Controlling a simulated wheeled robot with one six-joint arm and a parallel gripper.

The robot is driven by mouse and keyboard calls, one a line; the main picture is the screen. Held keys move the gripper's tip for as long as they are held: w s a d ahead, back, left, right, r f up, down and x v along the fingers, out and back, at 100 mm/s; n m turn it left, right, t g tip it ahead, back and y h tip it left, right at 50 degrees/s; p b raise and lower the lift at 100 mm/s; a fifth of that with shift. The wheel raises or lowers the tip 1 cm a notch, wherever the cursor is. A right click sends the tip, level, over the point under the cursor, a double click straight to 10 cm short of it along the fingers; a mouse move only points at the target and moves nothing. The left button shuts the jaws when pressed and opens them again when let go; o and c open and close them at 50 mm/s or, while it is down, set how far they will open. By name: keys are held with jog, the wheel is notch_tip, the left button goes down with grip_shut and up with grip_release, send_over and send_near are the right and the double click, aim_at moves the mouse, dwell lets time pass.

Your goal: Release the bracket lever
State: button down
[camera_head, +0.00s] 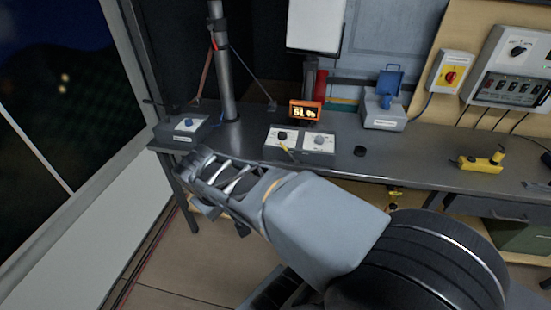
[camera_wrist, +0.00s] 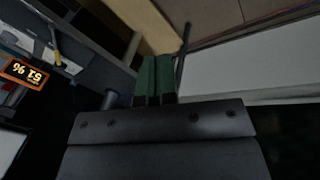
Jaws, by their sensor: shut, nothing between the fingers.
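I cannot tell for sure which part is the bracket lever. A yellow lever (camera_head: 284,146) sticks out at the front of a pale control box (camera_head: 310,142) on the bench. A yellow piece with upright ends (camera_head: 482,161) lies on the bench at the right. In the wrist view a yellow lever (camera_wrist: 55,45) shows at the upper left. My gripper (camera_wrist: 155,62) has its green fingers together with nothing between them. In the head view my arm reaches left across the bench's front edge, and its end is apart from both yellow parts.
A metal pole (camera_head: 222,70) rises at the left. Bare floor lies in front.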

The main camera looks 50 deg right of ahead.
jog(key=w+d+f+n+g+h+b, duration=0.1)
jog(key=w+d+f+g+h+b, duration=0.15)
jog(key=d+f+h+b, duration=0.4)
jog(key=w+d+f+n+g+h+b, duration=0.15)
jog(key=w+d+f+h+b, duration=0.25)
jog(key=d+f+b, duration=0.45)
jog(key=w+d+f+n+t+h+b, duration=0.3)
jog(key=w+d+h+b, duration=0.3)
jog(key=w, duration=0.4)
jog(key=d+n+h, duration=0.1)
jog(key=h, duration=0.1)
jog(key=shift+w+d+f+t+h+b, duration=0.15)
jog(key=shift+w+d+t+h+b, duration=0.1)
jog(key=shift+w+t+h+b, duration=0.15)
jog(key=shift+d, duration=0.1)
jog(key=b, duration=0.1)
send_near(276, 151)
jog(key=d+r, duration=0.1)
jog(key=d, duration=0.1)
jog(key=d+r, duration=0.2)
jog(key=shift+w+r, duration=0.15)
jog(key=shift+w, duration=0.25)
jog(key=shift+s+d+r, duration=0.75)
jog(key=shift+d+r, duration=0.2)
jog(key=shift+d, duration=0.15)
jog(key=shift+s+d+r+b, duration=0.3)
jog(key=shift+s+d+r, duration=0.05)
jog(key=shift+d+r, duration=0.05)
